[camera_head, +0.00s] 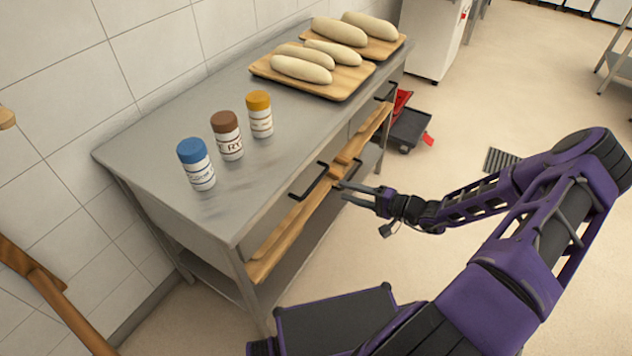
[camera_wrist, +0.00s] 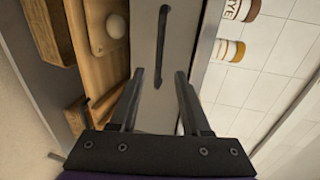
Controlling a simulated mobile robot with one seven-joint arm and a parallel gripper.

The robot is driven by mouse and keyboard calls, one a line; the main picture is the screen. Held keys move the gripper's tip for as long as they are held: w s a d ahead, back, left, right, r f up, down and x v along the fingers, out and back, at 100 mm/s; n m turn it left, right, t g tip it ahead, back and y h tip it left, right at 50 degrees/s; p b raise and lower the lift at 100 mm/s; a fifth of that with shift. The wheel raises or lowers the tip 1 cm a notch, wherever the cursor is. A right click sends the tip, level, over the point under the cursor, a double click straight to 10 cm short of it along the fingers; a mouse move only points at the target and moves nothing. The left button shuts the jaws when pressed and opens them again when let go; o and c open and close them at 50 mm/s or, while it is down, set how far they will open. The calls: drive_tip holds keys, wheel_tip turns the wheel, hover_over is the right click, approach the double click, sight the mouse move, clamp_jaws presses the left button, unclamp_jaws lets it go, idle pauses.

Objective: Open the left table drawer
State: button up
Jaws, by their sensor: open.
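The left table drawer (camera_head: 276,215) is the grey front under the near half of the steel table (camera_head: 215,120), and it looks shut. Its black bar handle (camera_head: 308,183) sticks out from the front. In the wrist view the handle (camera_wrist: 176,40) runs along the grey drawer front (camera_wrist: 148,25), its near end between the fingertips. My gripper (camera_head: 340,191) is open and empty, just in front of the handle's far end. It also shows in the wrist view (camera_wrist: 159,76), one finger on each side of that end. I cannot tell whether it touches.
Wooden pieces (camera_head: 265,262) lie below the drawer fronts, close to my gripper. A second black handle (camera_head: 385,92) is farther along. Blue-lidded (camera_head: 198,170), brown-lidded (camera_head: 229,143) and yellow-lidded (camera_head: 260,120) jars and loaf trays (camera_head: 345,88) stand on top. Floor in front (camera_head: 345,250) is clear.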

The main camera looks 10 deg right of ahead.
sight(316, 180)
drive_tip(key=x, duration=1.1)
clamp_jaws()
idle(1.1)
